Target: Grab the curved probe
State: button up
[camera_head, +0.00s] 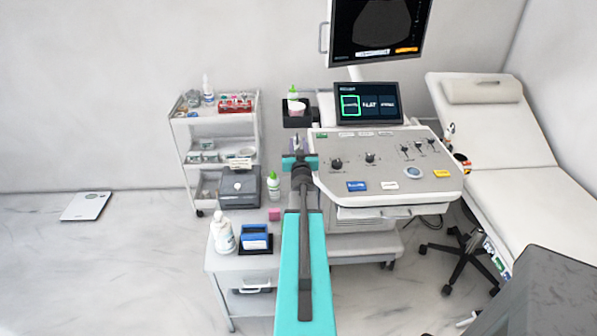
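The ultrasound machine's grey console (325,175) stands in the middle, with knobs and coloured labels on top. I cannot pick out the curved probe for sure. Small dark and white items (449,131) sit at the console's right edge, by the exam bed, and may be probes in holders; they are too small to tell apart. My gripper (300,163) is at the end of my teal arm, near the console's left edge and apart from those items. My arm hides part of that edge. I cannot see whether its fingers are apart, and no held object shows.
A white exam bed (505,180) stands right, with a wheeled stool (465,245) beside it. A side table (222,263) with bottles and a blue box is at lower left. A shelf cart (222,128) stands behind. A monitor (380,30) hangs above. The left floor is mostly clear.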

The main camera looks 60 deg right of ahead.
dwell(0.3)
grip_shut()
jog(key=shift+r, duration=0.2)
notch_tip(320, 180, up, 10)
jog(key=shift+f, duration=0.15)
dwell(0.6)
dwell(0.5)
